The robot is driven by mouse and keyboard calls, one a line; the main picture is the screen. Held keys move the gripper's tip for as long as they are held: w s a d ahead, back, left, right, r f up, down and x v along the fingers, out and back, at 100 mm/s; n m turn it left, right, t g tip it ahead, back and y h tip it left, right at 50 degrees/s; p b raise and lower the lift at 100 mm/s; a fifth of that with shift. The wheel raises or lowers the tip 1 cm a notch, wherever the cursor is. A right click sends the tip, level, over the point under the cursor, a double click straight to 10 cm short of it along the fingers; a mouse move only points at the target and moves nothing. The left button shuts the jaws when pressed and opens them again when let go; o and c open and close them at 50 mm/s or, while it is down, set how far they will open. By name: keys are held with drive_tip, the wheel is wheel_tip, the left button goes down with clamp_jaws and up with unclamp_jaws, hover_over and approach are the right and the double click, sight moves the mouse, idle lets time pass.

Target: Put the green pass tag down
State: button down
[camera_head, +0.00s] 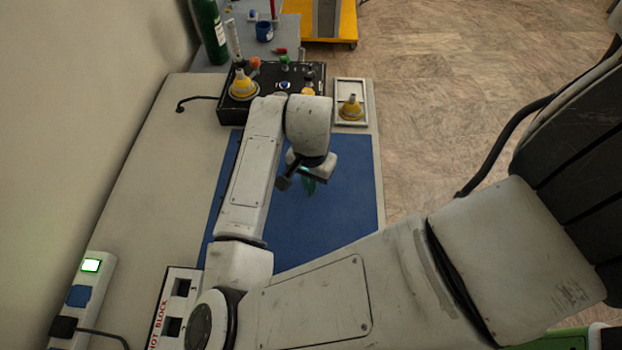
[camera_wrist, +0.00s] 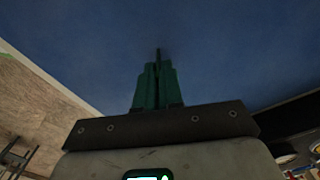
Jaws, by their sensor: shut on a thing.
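My gripper (camera_wrist: 158,68) has green fingers, closed together in the wrist view. A thin dark strip, the green pass tag (camera_wrist: 158,55), shows edge-on between and just beyond the fingertips; its face and colour cannot be made out. In the head view my gripper (camera_head: 309,187) points down over the blue mat (camera_head: 345,205), and my wrist covers much of it. The blue mat also fills the upper wrist view (camera_wrist: 225,50). I cannot tell whether the tag touches the mat.
A black panel box (camera_head: 232,110) with yellow fittings stands behind the mat. A white tray (camera_head: 364,90) with a yellow-based part sits right of it. A power strip (camera_head: 80,305) and a HOT BLOCK unit (camera_head: 165,310) are at front left. The mat's right side is clear.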

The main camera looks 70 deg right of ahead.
drive_tip(key=shift+f, duration=0.15)
drive_tip(key=c, duration=1.3)
unclamp_jaws()
wheel_tip(320, 180, up, 12)
drive_tip(key=shift+r, duration=0.2)
